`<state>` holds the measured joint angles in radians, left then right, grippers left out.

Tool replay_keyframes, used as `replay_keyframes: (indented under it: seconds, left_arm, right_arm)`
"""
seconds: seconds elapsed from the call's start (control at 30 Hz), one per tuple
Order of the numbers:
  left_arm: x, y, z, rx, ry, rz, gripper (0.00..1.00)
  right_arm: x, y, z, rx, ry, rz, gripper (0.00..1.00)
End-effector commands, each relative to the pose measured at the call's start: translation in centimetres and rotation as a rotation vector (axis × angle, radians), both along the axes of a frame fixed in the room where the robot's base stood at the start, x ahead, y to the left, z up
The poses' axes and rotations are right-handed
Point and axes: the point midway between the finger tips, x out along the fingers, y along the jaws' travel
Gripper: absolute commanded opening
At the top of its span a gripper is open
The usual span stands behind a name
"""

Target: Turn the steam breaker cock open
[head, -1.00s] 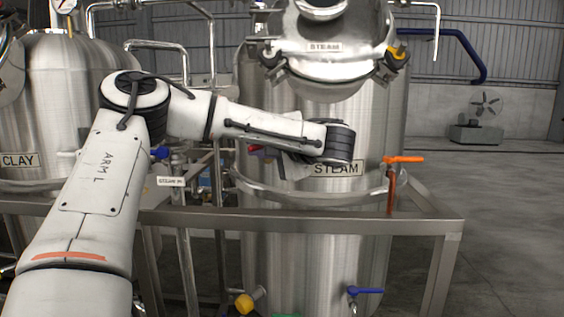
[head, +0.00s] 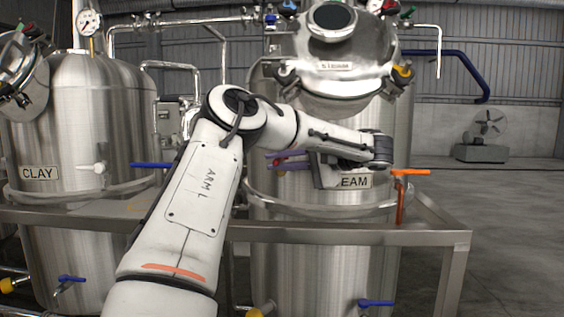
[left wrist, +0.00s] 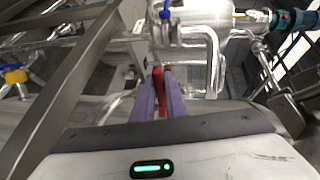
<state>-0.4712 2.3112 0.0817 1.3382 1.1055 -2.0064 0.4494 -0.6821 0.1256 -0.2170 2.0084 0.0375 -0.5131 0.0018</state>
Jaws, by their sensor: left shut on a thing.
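My left gripper (head: 280,165) reaches in front of the steam tank (head: 325,265), its purple fingers pointing left. In the left wrist view the purple fingers (left wrist: 160,95) are shut on a red lever handle (left wrist: 158,78), which stands up between them. The red handle (head: 283,154) also shows at the fingers in the head view. My arm hides the pipework behind it, and no breaker label is readable now, so I cannot confirm the handle is the steam breaker cock. My right gripper is not in view.
A steel frame rail (head: 340,236) crosses in front of the tanks. An orange handle (head: 410,172) is right of my gripper and a blue handle (head: 376,302) is below. The clay tank (head: 75,110) is at left. Open floor (head: 515,230) lies to the right.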

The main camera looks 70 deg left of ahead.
Motion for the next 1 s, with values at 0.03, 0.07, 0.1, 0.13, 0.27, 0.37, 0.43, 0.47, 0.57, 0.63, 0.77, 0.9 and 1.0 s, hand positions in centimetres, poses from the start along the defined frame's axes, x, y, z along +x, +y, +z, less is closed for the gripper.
replay_keyframes:
  seconds: [0.03,0.07,0.1,0.13,0.27,0.37,0.43,0.47,0.57,0.63,0.77,0.9,1.0]
  left_arm:
    - [-0.2,0.1,0.0,0.001,0.003,0.008,0.00]
    - [-0.1,0.0,0.0,0.001,0.003,0.008,0.00]
    - [-0.1,0.1,0.0,0.001,0.003,0.008,0.14]
    - [-0.1,0.1,0.0,0.001,0.003,0.008,0.19]
    - [-0.1,0.0,0.0,0.001,0.002,0.005,0.31]
    - [0.1,0.0,0.0,0.001,0.001,0.001,0.31]
    - [0.1,-0.1,0.0,0.001,0.001,0.000,0.31]
    - [0.1,-0.1,0.0,0.001,0.001,0.000,0.31]
    - [0.2,-0.3,0.1,0.002,0.001,0.000,0.31]
    - [0.7,-0.8,0.2,0.004,0.002,-0.001,0.31]
    - [2.0,-2.6,0.6,0.007,0.003,-0.003,0.31]
    - [4.0,-5.4,1.3,0.009,0.003,-0.002,0.31]
    - [4.9,-6.6,2.3,0.001,0.004,0.000,0.31]
  right_arm:
    - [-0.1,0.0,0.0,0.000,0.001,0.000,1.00]
    - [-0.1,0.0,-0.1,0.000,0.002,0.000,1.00]
    - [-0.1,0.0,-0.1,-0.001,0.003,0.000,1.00]
    - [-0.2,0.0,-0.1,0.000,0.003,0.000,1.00]
    - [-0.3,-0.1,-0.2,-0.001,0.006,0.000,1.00]
    - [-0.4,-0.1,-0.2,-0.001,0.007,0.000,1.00]
    - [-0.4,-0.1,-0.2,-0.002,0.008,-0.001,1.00]
    - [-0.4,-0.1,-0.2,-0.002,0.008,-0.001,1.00]
    - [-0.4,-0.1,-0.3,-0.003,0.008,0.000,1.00]
    - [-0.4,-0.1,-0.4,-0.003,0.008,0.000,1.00]
    - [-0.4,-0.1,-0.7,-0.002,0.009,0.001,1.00]
    - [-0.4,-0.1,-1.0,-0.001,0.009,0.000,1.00]
    - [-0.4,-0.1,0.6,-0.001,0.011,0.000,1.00]
